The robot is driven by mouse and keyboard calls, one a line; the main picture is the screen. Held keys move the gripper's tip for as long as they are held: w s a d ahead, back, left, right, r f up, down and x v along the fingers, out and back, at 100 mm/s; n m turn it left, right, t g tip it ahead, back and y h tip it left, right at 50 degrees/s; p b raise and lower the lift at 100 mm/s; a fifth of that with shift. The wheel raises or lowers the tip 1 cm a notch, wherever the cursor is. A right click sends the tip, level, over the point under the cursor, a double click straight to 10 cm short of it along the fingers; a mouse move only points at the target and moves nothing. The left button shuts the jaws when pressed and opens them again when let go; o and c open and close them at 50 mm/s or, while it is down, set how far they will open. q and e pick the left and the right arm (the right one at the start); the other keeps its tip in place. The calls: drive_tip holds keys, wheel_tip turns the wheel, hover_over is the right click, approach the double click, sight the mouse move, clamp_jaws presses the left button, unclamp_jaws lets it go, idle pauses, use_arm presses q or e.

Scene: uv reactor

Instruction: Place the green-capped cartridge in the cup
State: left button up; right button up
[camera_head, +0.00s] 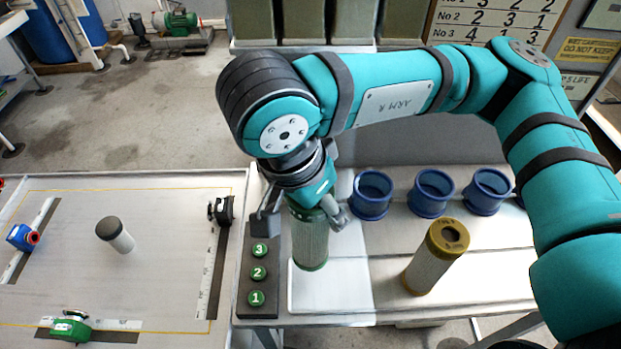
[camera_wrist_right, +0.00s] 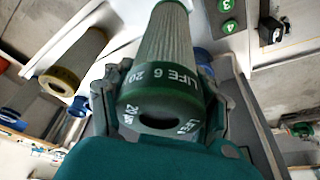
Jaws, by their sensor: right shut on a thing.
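The green-capped cartridge (camera_head: 312,243) has a pale ribbed body and stands upright over the white pad (camera_head: 335,290); I cannot tell whether it touches the pad. My right gripper (camera_head: 300,212) comes from above and is shut on its cap, with a finger on each side. In the right wrist view the lettered green cap (camera_wrist_right: 160,100) sits between the fingers of my right gripper (camera_wrist_right: 155,85). Blue cups stand in a row behind and to the right: one cup (camera_head: 372,197), a second (camera_head: 431,195) and a third (camera_head: 487,193). My left gripper is not in view.
A yellow-capped cartridge (camera_head: 432,265) stands on the bench right of the pad. A block with green numbered buttons (camera_head: 258,272) lies left of the pad. Bench between pad and yellow-capped cartridge is clear.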

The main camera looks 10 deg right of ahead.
drive_tip(key=w+d+p, duration=0.2)
drive_tip(key=w+p, duration=0.1)
drive_tip(key=w, duration=0.5)
drive_tip(key=w+d+p, duration=0.2)
drive_tip(key=w, duration=0.6)
wheel_tip(320, 180, down, 8)
drive_tip(key=p, duration=0.1)
drive_tip(key=shift+a+r, duration=0.25)
drive_tip(key=shift+a, duration=0.05)
drive_tip(key=o, duration=1.3)
drive_tip(key=shift+r, duration=0.1)
drive_tip(key=shift+r+p, duration=0.1)
drive_tip(key=shift+p, duration=0.25)
drive_tip(key=shift+b+v, duration=1.75)
drive_tip(key=shift+v, duration=4.35)
